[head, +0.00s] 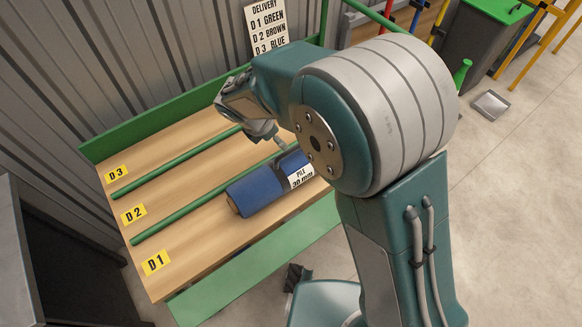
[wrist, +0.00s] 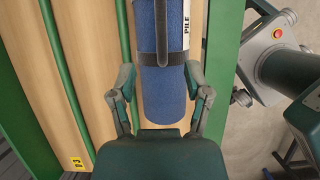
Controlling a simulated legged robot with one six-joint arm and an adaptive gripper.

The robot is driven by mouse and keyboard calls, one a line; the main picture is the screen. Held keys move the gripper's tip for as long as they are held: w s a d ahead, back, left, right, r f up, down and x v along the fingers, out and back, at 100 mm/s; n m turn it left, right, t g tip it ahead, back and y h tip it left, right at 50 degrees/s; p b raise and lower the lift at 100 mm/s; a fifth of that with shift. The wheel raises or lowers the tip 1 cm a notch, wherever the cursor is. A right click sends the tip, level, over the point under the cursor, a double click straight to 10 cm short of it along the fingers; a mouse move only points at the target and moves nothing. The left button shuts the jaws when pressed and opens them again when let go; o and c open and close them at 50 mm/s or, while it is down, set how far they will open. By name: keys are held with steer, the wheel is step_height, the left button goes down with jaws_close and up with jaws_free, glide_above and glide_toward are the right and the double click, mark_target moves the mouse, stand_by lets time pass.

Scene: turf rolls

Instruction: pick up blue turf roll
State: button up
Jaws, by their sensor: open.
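The blue turf roll (head: 255,191) lies on its side on the wooden bench (head: 190,232), in the lane marked D1. It has a dark band and a white label with "PILE" and "30 mm" (head: 299,177). In the wrist view the roll (wrist: 163,103) runs lengthwise up the picture, its near end toward my gripper. My gripper (wrist: 160,76) is open, with one finger on each side of the roll near that end. I cannot tell whether a finger touches it. In the head view my arm hides the roll's far end and much of my gripper (head: 284,146).
Green rails (head: 185,160) divide the bench into lanes marked D1, D2 and D3; D2 and D3 look empty where visible. A delivery sign (head: 267,28) stands behind. A grey wall backs the bench. A dark cabinet (head: 60,270) is at left; open floor lies right.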

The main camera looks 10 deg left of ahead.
mark_target(291, 149)
steer(key=x, duration=1)
steer(key=shift+w+d+r, duration=0.1)
steer(key=shift+w+d, duration=0.1)
steer(key=shift+d, duration=0.05)
jaws_close()
steer(key=shift+r, duration=0.1)
